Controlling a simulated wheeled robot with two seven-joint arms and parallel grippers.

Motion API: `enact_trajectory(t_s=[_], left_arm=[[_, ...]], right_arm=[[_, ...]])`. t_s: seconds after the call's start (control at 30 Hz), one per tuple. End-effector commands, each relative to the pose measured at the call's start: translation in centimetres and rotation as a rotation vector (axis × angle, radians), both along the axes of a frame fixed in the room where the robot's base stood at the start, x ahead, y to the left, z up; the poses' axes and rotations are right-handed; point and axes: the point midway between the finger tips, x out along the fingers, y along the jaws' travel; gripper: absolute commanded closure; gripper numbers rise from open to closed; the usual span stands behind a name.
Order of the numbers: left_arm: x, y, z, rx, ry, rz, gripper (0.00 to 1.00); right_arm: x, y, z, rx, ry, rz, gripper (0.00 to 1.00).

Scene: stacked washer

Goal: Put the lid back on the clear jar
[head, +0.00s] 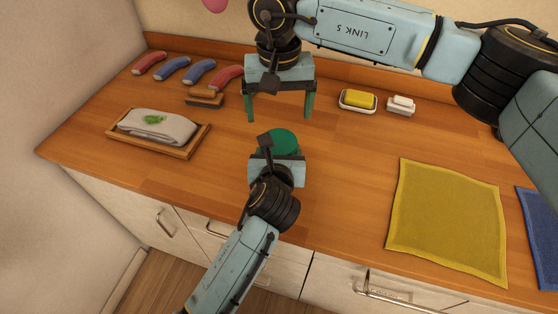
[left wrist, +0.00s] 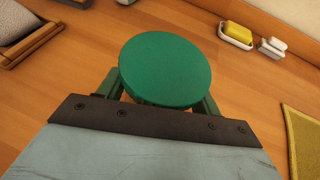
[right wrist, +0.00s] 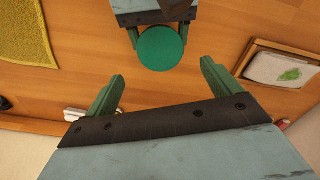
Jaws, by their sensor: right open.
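A round green lid (head: 280,142) shows at the middle of the counter in the head view, just beyond my left gripper. In the left wrist view the lid (left wrist: 166,68) is face up and level, between the two green fingers of my left gripper (left wrist: 163,100), partly covering them. I cannot see the clear jar; whatever is under the lid is hidden, and so is any finger contact. My right gripper (head: 279,112) is open and empty, pointing down above the counter behind the lid. In the right wrist view the lid (right wrist: 162,48) lies beyond its spread fingertips (right wrist: 161,75).
A wooden tray with a folded cloth (head: 190,152) is at the left. A brush (head: 205,98) and several red and blue rolled items (head: 172,69) lie behind it. A yellow mat (head: 446,220) covers the right.

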Motion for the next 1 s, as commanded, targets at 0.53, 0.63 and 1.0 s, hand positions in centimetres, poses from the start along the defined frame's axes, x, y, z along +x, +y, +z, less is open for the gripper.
enact_trajectory(t_s=[0.53, 0.63, 1.0], left_arm=[[0.0, 0.0, 0.0, 0.000, 0.001, 0.000, 0.99], [0.0, 0.0, 0.0, 0.001, 0.001, 0.001, 0.99], [0.0, 0.0, -0.1, 0.001, 0.001, 0.001, 0.99]], right_arm=[[-0.1, 0.1, -0.1, 0.003, 0.002, 0.001, 0.10], [0.0, 0.0, 0.0, 0.000, 0.001, 0.000, 0.10], [0.0, 0.0, -1.6, -0.001, 0.002, -0.001, 0.10]])
